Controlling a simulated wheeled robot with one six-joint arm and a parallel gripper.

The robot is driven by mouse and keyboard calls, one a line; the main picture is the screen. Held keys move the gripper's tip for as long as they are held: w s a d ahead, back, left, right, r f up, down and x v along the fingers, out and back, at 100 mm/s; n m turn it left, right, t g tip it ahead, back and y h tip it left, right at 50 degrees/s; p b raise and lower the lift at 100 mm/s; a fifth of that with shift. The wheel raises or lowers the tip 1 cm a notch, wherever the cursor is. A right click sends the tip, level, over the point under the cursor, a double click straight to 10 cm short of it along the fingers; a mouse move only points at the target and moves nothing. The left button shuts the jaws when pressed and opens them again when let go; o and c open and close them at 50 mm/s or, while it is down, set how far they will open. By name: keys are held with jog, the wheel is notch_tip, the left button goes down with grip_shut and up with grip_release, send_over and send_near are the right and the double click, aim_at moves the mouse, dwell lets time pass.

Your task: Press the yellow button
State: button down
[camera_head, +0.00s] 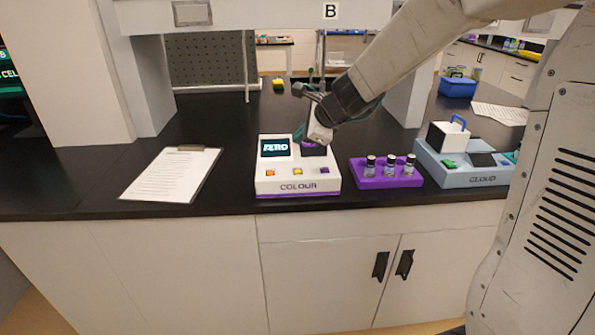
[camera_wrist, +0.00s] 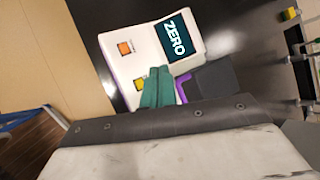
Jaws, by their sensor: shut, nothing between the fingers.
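The yellow button (camera_head: 297,171) is the middle one of three on the front of the white COLOUR device (camera_head: 263,188), between an orange button (camera_head: 270,173) and a purple button (camera_head: 324,170). The device's screen (camera_head: 275,147) reads ZERO. My gripper (camera_head: 299,137) is over the device, beside the screen. In the wrist view its teal fingers (camera_wrist: 158,72) are together and empty, just right of the yellow button (camera_wrist: 140,84), which stays partly visible. I cannot tell whether they touch the device. The purple button is hidden in the wrist view.
A purple rack (camera_head: 388,181) with three vials stands right of the device. A pale blue CLOUD device (camera_head: 455,176) is further right. A clipboard (camera_head: 172,174) lies to the left. The dark bench between clipboard and device is clear.

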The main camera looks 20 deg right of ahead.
jog(key=shift+f, duration=3.4)
jog(key=shift+f, duration=0.4)
jog(key=shift+f, duration=0.35)
jog(key=shift+r, duration=0.8)
jog(key=shift+r, duration=2.5)
